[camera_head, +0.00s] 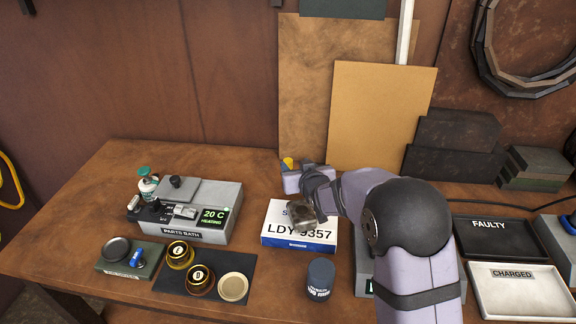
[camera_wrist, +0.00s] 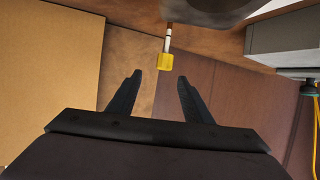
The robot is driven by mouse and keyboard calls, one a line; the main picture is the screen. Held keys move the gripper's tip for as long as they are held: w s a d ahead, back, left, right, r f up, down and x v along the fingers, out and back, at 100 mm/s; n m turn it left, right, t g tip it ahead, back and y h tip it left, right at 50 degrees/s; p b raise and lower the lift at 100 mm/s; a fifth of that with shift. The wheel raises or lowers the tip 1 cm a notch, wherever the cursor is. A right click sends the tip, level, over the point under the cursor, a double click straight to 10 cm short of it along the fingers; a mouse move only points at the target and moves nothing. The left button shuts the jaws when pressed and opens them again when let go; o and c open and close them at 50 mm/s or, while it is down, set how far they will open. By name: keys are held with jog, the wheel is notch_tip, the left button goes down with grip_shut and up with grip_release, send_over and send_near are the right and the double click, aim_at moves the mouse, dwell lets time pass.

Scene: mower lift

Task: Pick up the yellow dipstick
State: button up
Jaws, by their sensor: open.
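The yellow dipstick (camera_wrist: 166,61) shows in the wrist view as a yellow grip on a thin pale stem. The yellow grip appears just beyond the fingertips, roughly in line with the gap. In the head view a small yellow bit (camera_head: 288,163) shows beside my gripper (camera_head: 308,185), whose fingers are largely hidden there. I cannot tell the depth between fingers and grip.
A white box (camera_head: 283,239) marked LDY 9357 lies below my gripper. A parts bath (camera_head: 195,236) stands to the left, and a dark blue can (camera_head: 319,277) stands in front. Boards (camera_head: 379,115) lean on the wall behind. FAULTY (camera_head: 489,239) and CHARGED (camera_head: 515,295) trays are right.

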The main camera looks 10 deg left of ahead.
aim_at(289, 162)
jog(key=shift+s+a+f+p+x, duration=0.1)
jog(key=shift+p+x, duration=0.3)
jog(key=shift+x, duration=0.45)
jog(key=shift+s+a+f+p+x, duration=0.1)
jog(key=shift+p+x, duration=0.3)
jog(key=shift+x, duration=0.45)
jog(key=shift+s+a+f+p+x, duration=0.1)
jog(key=shift+p+x, duration=0.3)
jog(key=shift+x, duration=0.5)
jog(key=c, duration=1.2)
